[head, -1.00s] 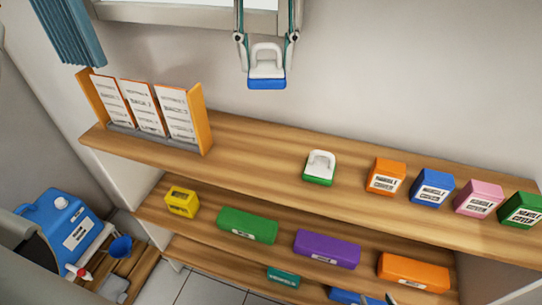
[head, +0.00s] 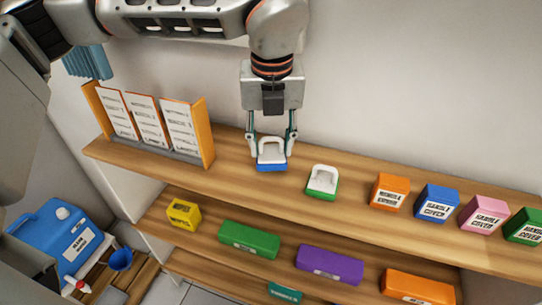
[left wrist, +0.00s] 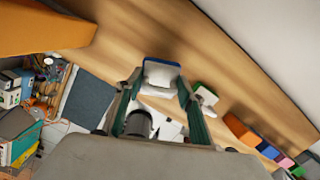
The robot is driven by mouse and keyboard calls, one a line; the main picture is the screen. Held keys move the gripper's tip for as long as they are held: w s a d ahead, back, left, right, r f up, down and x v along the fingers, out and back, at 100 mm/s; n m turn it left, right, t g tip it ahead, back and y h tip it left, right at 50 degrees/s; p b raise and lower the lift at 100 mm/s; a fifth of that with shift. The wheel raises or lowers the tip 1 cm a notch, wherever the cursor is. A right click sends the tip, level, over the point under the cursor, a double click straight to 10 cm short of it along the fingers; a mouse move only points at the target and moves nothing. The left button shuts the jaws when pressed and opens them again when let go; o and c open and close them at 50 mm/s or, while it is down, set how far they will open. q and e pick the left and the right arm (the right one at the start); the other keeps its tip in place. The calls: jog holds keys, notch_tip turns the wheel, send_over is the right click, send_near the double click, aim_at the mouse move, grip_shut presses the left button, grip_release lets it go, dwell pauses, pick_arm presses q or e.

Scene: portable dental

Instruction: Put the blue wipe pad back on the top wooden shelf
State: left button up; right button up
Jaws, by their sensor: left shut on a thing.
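The blue wipe pad (head: 271,167) has a white handle on top and a blue base. My left gripper (head: 271,150) is shut on its handle, with one finger at each side. The pad is upright at the top wooden shelf (head: 228,160), between the paper holder and the green pad. It looks at or just above the shelf surface; I cannot tell if it touches. In the left wrist view the blue wipe pad (left wrist: 161,68) shows between the fingertips, over the wood. My right gripper is not in view.
A green-based pad with a white handle (head: 323,182) stands close on the right. Orange (head: 390,192), blue (head: 436,204), pink and green boxes stand farther right. The orange holder with papers (head: 203,135) stands left. Lower shelves hold colored cases.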

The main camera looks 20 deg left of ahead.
aim_at(271, 152)
pick_arm(q)
jog(key=shift+f, duration=2.05)
jog(key=shift+f, duration=0.1)
jog(key=o, duration=1)
jog(key=r, duration=0.4)
jog(key=s+r, duration=0.1)
jog(key=r, duration=0.7)
jog(key=shift+s+d+r+b, duration=0.1)
jog(key=shift+s+d+b, duration=0.1)
jog(key=shift+d+b, duration=0.1)
